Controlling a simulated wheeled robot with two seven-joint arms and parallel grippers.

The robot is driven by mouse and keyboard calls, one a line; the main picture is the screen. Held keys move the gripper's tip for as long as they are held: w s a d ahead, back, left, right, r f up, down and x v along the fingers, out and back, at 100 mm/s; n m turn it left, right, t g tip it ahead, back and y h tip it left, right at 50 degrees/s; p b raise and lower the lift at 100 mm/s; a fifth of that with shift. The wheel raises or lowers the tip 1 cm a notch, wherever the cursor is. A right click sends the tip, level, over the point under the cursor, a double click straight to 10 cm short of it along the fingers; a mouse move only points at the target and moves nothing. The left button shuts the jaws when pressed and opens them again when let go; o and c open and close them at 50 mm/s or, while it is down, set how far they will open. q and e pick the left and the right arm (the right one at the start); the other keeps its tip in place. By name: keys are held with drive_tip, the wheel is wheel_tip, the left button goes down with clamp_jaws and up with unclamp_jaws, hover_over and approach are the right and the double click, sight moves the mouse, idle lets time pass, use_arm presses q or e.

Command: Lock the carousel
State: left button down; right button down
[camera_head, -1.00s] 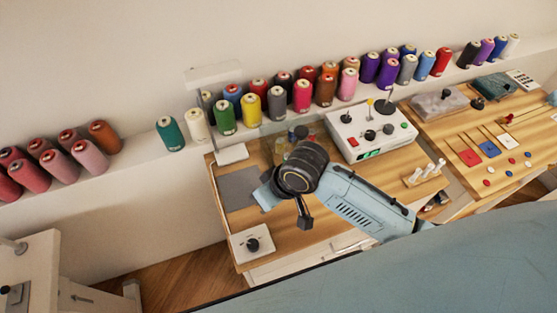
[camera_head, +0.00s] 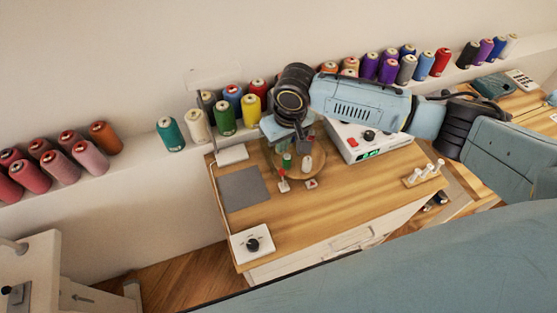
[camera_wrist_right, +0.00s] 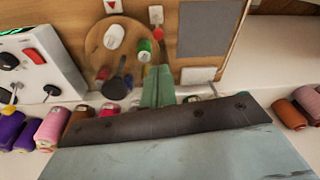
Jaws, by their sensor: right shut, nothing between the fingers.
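The carousel is a round wooden disc (camera_head: 318,167) on the table, also in the right wrist view (camera_wrist_right: 97,48). On it stand a white spool (camera_wrist_right: 114,36), a green spool (camera_wrist_right: 145,47) and a dark piece (camera_wrist_right: 121,85). A small red-tipped lever on a white base (camera_head: 283,185) stands just outside the disc's near edge; it also shows in the right wrist view (camera_wrist_right: 156,17). My right gripper (camera_head: 297,142) is shut and empty over the far part of the disc, its fingers (camera_wrist_right: 158,82) pointing toward the lever but apart from it. My left gripper is out of view.
A white plate with a red triangle (camera_head: 311,183) lies beside the lever. A control box (camera_head: 365,142) stands right of the carousel, a grey mat (camera_head: 243,189) left, a black-knob box (camera_head: 252,244) at the front left. Thread cones line the ledge behind.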

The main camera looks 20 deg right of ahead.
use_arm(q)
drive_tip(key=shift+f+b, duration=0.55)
use_arm(e)
drive_tip(key=f, duration=0.3)
drive_tip(key=w+f, duration=0.1)
drive_tip(key=f, duration=0.6)
drive_tip(key=shift+w+a, duration=0.15)
drive_tip(key=shift+a, duration=0.2)
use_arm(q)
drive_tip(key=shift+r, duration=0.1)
use_arm(e)
drive_tip(key=shift+r, duration=0.1)
drive_tip(key=shift+a+p, duration=0.1)
drive_tip(key=shift+p, duration=0.2)
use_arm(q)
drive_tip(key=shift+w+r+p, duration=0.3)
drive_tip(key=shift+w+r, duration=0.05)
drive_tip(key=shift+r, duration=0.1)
use_arm(e)
drive_tip(key=shift+s+r+t, duration=0.1)
drive_tip(key=shift+s+t, duration=0.15)
drive_tip(key=shift+t, duration=0.15)
